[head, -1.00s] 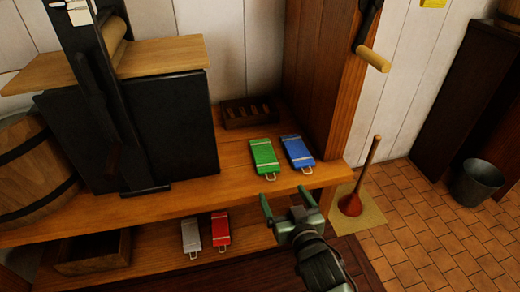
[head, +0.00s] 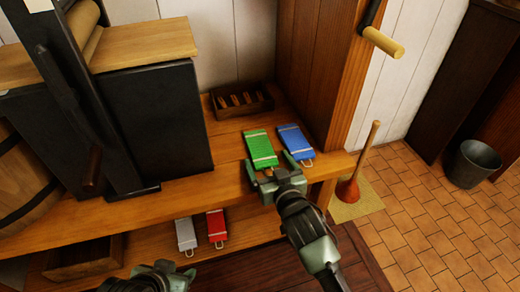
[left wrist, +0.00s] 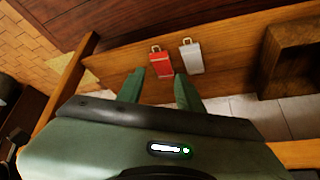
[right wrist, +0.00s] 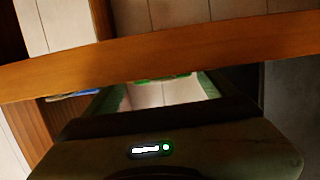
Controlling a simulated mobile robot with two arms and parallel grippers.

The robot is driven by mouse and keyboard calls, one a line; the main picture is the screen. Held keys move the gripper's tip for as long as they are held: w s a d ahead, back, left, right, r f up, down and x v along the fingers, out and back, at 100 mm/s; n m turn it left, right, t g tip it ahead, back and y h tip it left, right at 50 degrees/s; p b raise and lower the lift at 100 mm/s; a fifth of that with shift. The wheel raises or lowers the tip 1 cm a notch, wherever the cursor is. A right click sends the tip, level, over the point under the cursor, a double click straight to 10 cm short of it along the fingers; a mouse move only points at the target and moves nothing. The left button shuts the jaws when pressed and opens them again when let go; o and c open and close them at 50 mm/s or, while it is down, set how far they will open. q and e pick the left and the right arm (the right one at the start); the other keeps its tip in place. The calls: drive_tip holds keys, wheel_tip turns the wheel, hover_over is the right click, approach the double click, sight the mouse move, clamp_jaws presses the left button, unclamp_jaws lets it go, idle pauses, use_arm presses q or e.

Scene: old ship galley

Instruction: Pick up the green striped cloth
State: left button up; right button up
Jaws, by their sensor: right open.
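The green striped cloth (head: 261,148), a flat folded pad with pale bands and a loop at its front end, lies on the upper wooden shelf. My right gripper (head: 270,172) is open at the cloth's front end, its fingers to either side of the loop end. Whether they touch the cloth is unclear. In the right wrist view only a thin green strip of the cloth (right wrist: 160,78) shows between the open fingers (right wrist: 160,93). My left gripper (head: 155,278) is low at the bottom of the head view; its fingers stand apart and empty in the left wrist view (left wrist: 159,90).
A blue striped cloth (head: 295,139) lies close to the right of the green one. A slotted wooden rack (head: 241,101) stands behind. Red (head: 216,226) and grey (head: 186,234) cloths lie on the lower shelf. A wooden post (head: 350,90) rises at the shelf's right end.

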sight(262, 153)
drive_tip(key=b+x, duration=0.1)
drive_tip(key=x, duration=0.2)
drive_tip(key=shift+w+a+r, duration=0.1)
drive_tip(key=shift+w+a, duration=0.1)
drive_tip(key=shift+a, duration=0.05)
drive_tip(key=shift+w+a, duration=0.1)
drive_tip(key=shift+w, duration=0.05)
use_arm(q)
drive_tip(key=w+d+r+t, duration=0.2)
drive_tip(key=w+r+t, duration=0.1)
drive_tip(key=w, duration=0.3)
drive_tip(key=shift+h, duration=0.4)
drive_tip(key=shift+s, duration=0.1)
use_arm(e)
drive_tip(key=c, duration=1.5)
drive_tip(key=shift+c, duration=0.2)
drive_tip(key=shift+r, duration=0.15)
